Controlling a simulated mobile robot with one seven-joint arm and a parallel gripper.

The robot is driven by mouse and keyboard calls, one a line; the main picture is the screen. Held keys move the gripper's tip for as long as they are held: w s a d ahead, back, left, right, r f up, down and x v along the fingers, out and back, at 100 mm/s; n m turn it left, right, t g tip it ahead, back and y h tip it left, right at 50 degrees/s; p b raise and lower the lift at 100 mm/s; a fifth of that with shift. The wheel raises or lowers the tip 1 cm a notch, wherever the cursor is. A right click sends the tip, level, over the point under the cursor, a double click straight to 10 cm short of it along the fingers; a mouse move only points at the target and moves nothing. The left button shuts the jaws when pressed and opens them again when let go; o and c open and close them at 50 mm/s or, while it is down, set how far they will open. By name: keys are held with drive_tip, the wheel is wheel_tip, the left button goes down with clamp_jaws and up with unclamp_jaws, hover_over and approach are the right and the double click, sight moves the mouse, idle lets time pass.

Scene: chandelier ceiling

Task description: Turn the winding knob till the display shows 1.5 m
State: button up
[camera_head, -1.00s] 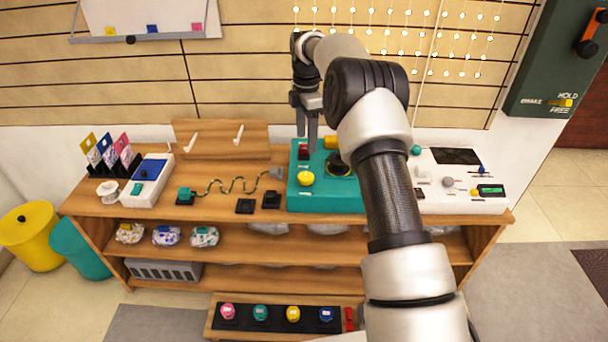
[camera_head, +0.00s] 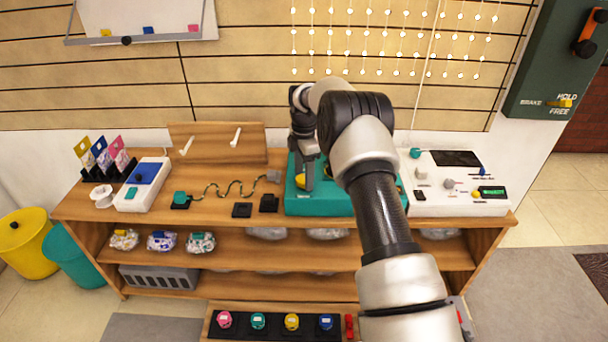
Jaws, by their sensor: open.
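A white console (camera_head: 460,200) stands at the right end of the workbench, with a small green-lit display (camera_head: 492,191) whose reading is too small to make out. A grey knob (camera_head: 449,184) sits left of the display; I cannot tell whether it is the winding knob. A teal box (camera_head: 330,207) stands to its left, with a yellow domed part (camera_head: 300,181) on top. My gripper (camera_head: 306,181) is open and points down over the teal box, beside the yellow part. I cannot tell if they touch. My arm hides much of the teal box's right side.
A teal knob (camera_head: 415,153) and dark panel (camera_head: 456,158) are on the console's back part. A wavy wire (camera_head: 232,187) and black blocks (camera_head: 242,210) lie left of the teal box. A green wall panel (camera_head: 550,60) with an orange handle is at far right.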

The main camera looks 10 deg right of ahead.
drive_tip(key=shift+c, duration=0.2)
drive_tip(key=c, duration=1)
drive_tip(key=shift+r+m, duration=0.1)
drive_tip(key=shift+m, duration=0.2)
